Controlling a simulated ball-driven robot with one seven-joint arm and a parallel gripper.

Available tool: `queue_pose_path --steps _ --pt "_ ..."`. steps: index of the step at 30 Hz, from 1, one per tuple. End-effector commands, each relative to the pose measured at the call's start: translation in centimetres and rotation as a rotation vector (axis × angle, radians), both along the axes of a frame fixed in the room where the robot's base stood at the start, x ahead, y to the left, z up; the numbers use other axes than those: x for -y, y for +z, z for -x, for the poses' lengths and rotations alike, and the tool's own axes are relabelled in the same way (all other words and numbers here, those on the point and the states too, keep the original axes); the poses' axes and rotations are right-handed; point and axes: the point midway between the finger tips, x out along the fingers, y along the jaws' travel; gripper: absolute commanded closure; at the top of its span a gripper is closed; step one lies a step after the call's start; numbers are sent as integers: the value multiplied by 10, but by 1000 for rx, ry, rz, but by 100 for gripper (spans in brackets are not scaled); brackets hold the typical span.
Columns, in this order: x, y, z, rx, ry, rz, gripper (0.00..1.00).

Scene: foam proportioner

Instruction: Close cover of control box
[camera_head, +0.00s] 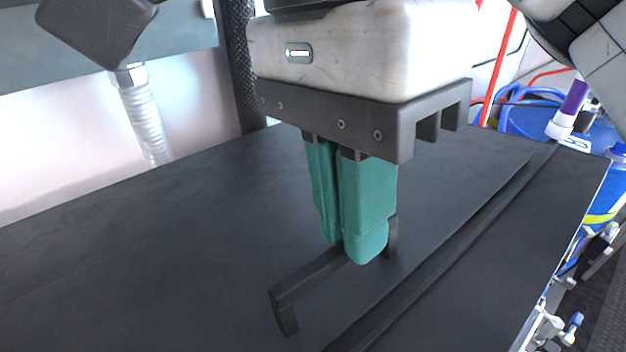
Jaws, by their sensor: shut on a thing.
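The cover (147,252) of the control box is a large dark grey panel that fills the lower part of the view. A black bar handle (305,283) with bent ends stands on it near the middle. My gripper (353,250), with two teal fingers, points down and is shut on the handle near its far end. The fingers hide part of the bar. I cannot tell from this view how far the cover is open.
A ridge runs along the cover to the right of the handle. A white corrugated conduit (147,120) stands behind at the left. At the right, beyond the cover's edge, are a purple-and-white fitting (568,112), blue parts and metal fittings (545,325).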

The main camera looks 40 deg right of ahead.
Motion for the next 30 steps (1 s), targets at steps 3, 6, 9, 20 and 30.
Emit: queue_pose_path --steps 3,6,9,20,30 --pt "0 2 4 -3 0 -1 100" --pt "0 2 4 -4 1 -1 100" --pt "0 2 5 -6 1 -1 100" --pt "0 1 4 -3 1 0 64" --pt "0 6 2 -1 0 0 64"
